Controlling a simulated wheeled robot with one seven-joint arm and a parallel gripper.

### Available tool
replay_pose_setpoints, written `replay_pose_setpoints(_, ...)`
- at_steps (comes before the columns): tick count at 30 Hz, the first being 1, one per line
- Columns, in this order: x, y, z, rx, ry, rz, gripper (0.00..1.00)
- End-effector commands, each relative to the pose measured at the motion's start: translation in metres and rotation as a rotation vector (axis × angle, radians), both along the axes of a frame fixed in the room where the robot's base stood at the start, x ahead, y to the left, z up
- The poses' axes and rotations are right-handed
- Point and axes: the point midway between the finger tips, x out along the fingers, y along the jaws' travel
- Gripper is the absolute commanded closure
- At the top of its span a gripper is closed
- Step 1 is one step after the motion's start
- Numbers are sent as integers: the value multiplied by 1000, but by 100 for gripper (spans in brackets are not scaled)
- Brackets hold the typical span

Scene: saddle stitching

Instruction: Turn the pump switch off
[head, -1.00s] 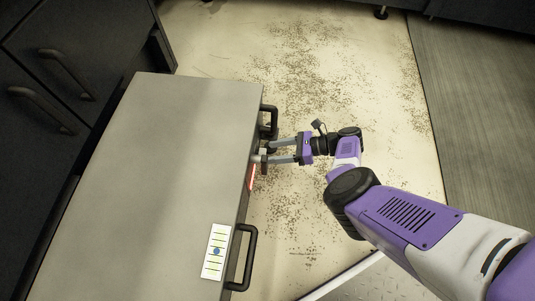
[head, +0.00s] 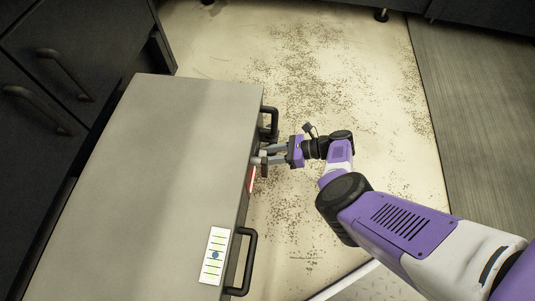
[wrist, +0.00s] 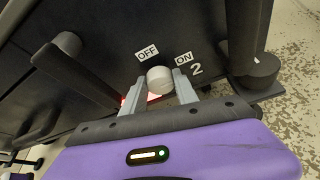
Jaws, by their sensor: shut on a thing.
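The pump switch is a round white knob (wrist: 160,79) on the dark front panel of a grey cabinet. An OFF label (wrist: 147,52) is above and left of it, and an ON label (wrist: 183,58) is to its upper right. My gripper (head: 259,160) is at the cabinet front, between two black handles. In the wrist view its two fingers (wrist: 161,88) sit on either side of the knob, shut on it. I cannot tell which label the knob points to. In the head view the knob is mostly hidden by the fingers.
The grey cabinet top (head: 150,170) is clear except for a white label strip (head: 215,256). Black handles (head: 248,262) and (wrist: 73,65) stick out beside the gripper. A red strip (head: 251,180) shows on the cabinet front. Speckled floor lies open to the right.

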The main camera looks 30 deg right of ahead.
Motion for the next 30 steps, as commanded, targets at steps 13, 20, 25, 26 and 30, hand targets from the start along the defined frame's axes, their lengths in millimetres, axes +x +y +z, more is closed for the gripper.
replay_pose_setpoints(13, -3, 1, 3, -103, -137, 2, 100)
replay_pose_setpoints(20, -5, 2, 3, -224, -306, 3, 100)
replay_pose_setpoints(25, -6, 3, 1, -320, -436, 4, 100)
replay_pose_setpoints(26, -6, 3, 1, -336, -460, 3, 100)
replay_pose_setpoints(30, -7, 4, -1, -413, -567, 3, 100)
